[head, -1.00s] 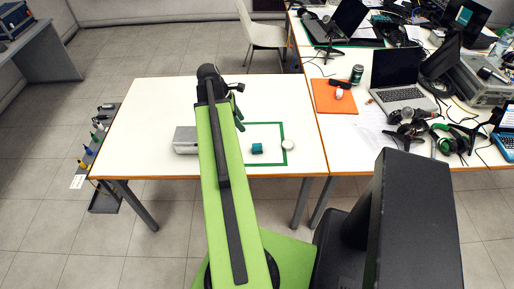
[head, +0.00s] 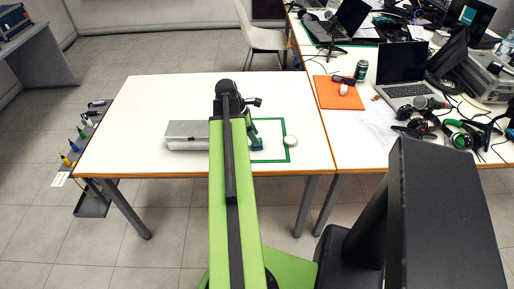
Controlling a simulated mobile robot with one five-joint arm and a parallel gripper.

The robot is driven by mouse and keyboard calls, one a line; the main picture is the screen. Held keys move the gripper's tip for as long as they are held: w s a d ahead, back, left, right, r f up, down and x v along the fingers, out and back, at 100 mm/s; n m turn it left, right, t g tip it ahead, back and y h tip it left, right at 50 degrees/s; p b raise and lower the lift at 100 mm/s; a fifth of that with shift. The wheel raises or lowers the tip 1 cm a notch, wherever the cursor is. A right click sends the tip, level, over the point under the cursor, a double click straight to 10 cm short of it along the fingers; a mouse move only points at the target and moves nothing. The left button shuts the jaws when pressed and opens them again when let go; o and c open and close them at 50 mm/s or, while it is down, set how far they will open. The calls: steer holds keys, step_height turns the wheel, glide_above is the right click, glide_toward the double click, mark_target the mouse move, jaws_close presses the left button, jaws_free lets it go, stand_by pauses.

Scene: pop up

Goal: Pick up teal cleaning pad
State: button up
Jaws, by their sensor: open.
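The teal cleaning pad (head: 257,144) lies on the white table inside the left part of a green rectangular outline (head: 288,132). It is small, and my arm and gripper partly hide it from the left. The gripper is open. The view is too small to tell whether the fingers touch the pad or stand around it.
A grey metal box (head: 187,135) lies left of my arm. A white round object (head: 291,141) sits on the outline's right edge. The white table (head: 130,125) is clear at the left and back. A cluttered desk with an orange sheet (head: 338,93) adjoins at the right.

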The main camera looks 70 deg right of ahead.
steer(key=b+x, duration=0.2)
steer(key=x, duration=0.1)
steer(key=shift+s+f, duration=0.1)
steer(key=shift+f, duration=0.15)
steer(key=shift+d+r, duration=0.1)
steer(key=shift+r, duration=0.1)
steer(key=shift+c, duration=0.2)
jaws_close()
steer(key=shift+r, duration=0.1)
